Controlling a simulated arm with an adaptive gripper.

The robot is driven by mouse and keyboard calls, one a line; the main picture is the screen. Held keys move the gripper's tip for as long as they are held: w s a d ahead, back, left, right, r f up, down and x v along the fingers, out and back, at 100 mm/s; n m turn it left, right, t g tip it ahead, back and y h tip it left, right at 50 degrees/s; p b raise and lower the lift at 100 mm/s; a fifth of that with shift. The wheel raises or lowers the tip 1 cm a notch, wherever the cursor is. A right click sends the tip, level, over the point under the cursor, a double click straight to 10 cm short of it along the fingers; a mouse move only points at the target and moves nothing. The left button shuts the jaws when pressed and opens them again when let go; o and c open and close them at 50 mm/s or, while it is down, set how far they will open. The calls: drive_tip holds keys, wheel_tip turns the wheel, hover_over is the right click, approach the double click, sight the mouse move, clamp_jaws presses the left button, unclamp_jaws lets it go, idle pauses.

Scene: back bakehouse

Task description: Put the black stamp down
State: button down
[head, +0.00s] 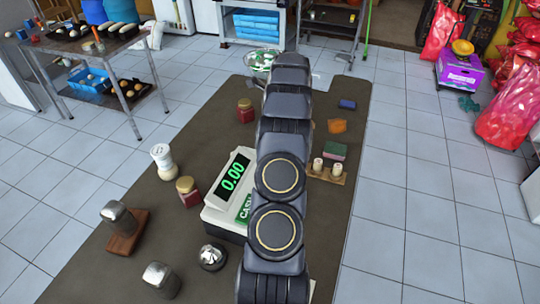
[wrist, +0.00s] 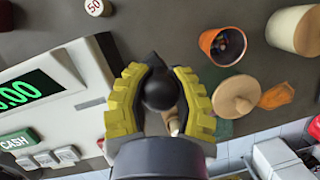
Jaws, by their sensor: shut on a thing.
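The black stamp (wrist: 158,90) shows in the wrist view as a round black knob with a dark part beyond it. My gripper (wrist: 158,98) has its two yellow ridged fingers shut on it, one on each side. The stamp's underside is hidden, so I cannot tell whether it touches the dark counter mat. In the head view my own arm covers the gripper and the stamp.
The cash register (head: 228,185) stands left of my arm and close to the left finger in the wrist view. An orange cup (wrist: 207,42), a beige cup (wrist: 280,28) and a wooden lid-like piece (wrist: 235,104) lie to the right. The counter (head: 190,130) has bare patches at the back left.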

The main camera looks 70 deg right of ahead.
wheel_tip(320, 180, down, 10)
drive_tip(key=shift+r, duration=0.15)
idle(0.3)
drive_tip(key=c, duration=0.9)
unclamp_jaws()
drive_tip(key=v, duration=1.2)
drive_tip(key=shift+a, duration=0.1)
